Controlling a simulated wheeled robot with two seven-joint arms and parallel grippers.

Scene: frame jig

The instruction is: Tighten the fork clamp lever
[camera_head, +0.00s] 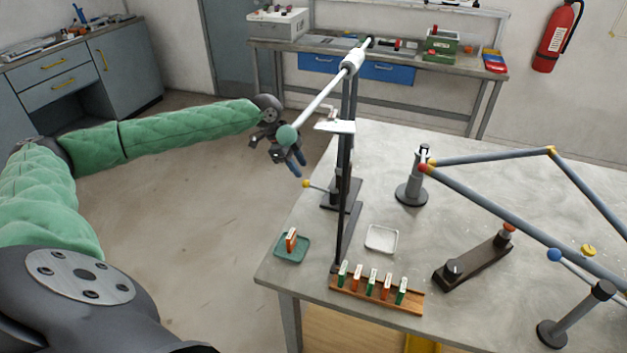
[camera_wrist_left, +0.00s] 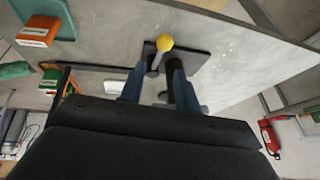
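A short lever with a yellow ball knob (camera_head: 306,184) sticks out to the left from a dark stand (camera_head: 343,190) at the table's left edge. In the left wrist view the yellow knob (camera_wrist_left: 165,42) is beyond my fingertips, roughly in line with the gap between them. My left gripper (camera_head: 293,163) has blue fingers, open and empty, just above and left of the knob, apart from it. Another lever with a blue ball (camera_head: 554,255) is at the right, by the grey bike-like frame (camera_head: 500,205). No label shows which is the fork clamp lever. My right gripper is out of view.
A white rod (camera_head: 318,95) with a green ball end passes close to my left gripper, beside a tall dark post (camera_head: 346,150). A wooden rack (camera_head: 376,296) with several tags, a green tray (camera_head: 291,250) and a white tray (camera_head: 381,239) stand on the table.

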